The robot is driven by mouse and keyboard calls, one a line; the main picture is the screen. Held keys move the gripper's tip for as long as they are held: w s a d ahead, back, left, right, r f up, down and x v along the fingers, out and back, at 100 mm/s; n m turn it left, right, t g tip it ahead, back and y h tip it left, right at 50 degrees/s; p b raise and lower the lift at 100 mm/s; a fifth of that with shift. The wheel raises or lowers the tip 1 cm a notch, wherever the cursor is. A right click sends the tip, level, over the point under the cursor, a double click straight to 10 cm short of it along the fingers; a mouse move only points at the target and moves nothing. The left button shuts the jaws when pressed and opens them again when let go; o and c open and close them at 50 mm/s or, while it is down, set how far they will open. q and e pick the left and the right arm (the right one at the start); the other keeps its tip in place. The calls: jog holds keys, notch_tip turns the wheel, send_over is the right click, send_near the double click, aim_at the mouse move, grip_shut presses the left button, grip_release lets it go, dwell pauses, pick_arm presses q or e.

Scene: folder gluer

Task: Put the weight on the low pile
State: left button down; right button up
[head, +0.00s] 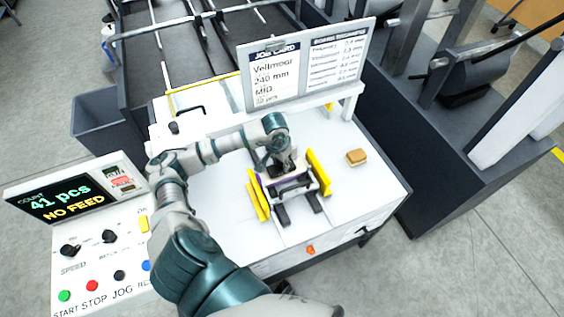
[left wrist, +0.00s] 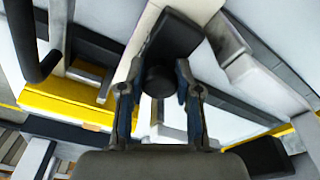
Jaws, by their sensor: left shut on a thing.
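My left gripper (head: 287,163) is over the feeder (head: 257,200) on the white table, between its yellow side guides. In the left wrist view, the left gripper (left wrist: 160,105) is shut on the round black knob of the weight (left wrist: 172,38), a dark block. In the head view the gripper mostly covers the weight. A thin purple-edged layer shows at the feeder's left side, perhaps the low pile; its height is hard to tell. I cannot tell whether the weight touches it. My right gripper is not in view.
A tan block (head: 357,158) lies on the table right of the feeder. A job card board (head: 305,65) stands behind it. The control panel (head: 95,240) at left reads "41 pcs NO FEED". The table's right side (head: 375,190) is mostly clear.

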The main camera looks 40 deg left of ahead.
pick_arm(q)
jog(key=shift+f, duration=0.15)
jog(key=shift+d+b, duration=0.35)
jog(key=shift+d, duration=0.15)
jog(key=c, duration=0.7)
grip_release()
jog(key=shift+a+f, duration=0.15)
jog(key=shift+a, duration=0.25)
jog(key=r, duration=0.7)
jog(key=s+r, duration=0.1)
jog(key=r, duration=0.2)
jog(key=shift+s+d+r, duration=0.1)
jog(key=shift+d+r, duration=0.15)
jog(key=shift+r, duration=0.15)
jog(key=shift+s+a+r, duration=0.1)
jog(key=shift+a+r, duration=0.15)
jog(key=shift+r, duration=0.2)
